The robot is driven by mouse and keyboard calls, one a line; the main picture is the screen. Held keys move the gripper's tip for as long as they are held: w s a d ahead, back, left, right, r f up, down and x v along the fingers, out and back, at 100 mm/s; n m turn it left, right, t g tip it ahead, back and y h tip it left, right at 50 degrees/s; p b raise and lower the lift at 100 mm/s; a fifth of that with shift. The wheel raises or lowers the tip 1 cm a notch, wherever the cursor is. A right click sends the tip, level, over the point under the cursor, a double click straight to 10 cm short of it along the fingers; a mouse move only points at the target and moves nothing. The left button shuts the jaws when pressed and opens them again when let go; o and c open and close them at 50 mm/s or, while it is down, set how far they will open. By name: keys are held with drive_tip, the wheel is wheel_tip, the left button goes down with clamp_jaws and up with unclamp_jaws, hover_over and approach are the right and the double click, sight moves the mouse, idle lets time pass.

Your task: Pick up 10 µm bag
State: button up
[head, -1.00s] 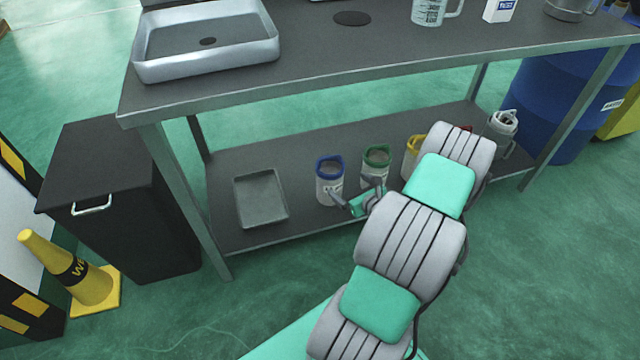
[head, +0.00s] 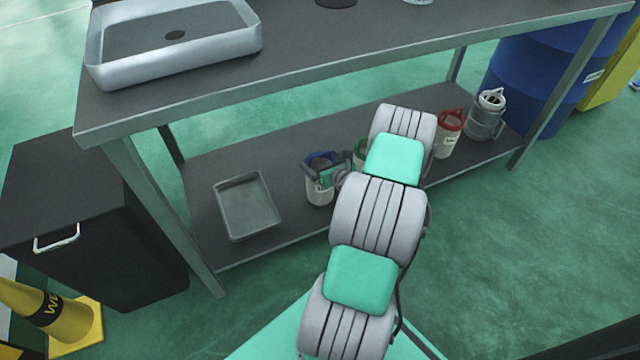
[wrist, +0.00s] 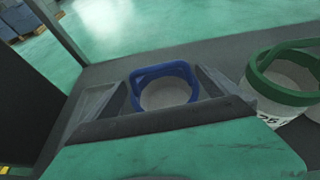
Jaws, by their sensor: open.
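A pale filter bag with a blue ring and handle (head: 319,195) stands on the lower shelf of the bench. Its label is not readable here. In the wrist view the blue-ringed bag (wrist: 165,94) sits between my two fingers, its ring upright and its lower body hidden by my gripper. My gripper (head: 328,172) is open at this bag, with one finger on each side. Whether the fingers touch it I cannot tell. A green-ringed bag (wrist: 283,82) stands to its right, with a label that seems to read 25.
An empty grey tray (head: 247,208) lies left of the bags. A red-topped bag (head: 450,134) and a metal canister (head: 487,115) stand further right. The bench top (head: 300,62) overhangs the shelf, and a bench leg (head: 165,215) stands at left.

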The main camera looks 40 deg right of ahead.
drive_tip(key=shift+d, duration=0.1)
drive_tip(key=shift+c, duration=0.6)
drive_tip(key=c, duration=1.8)
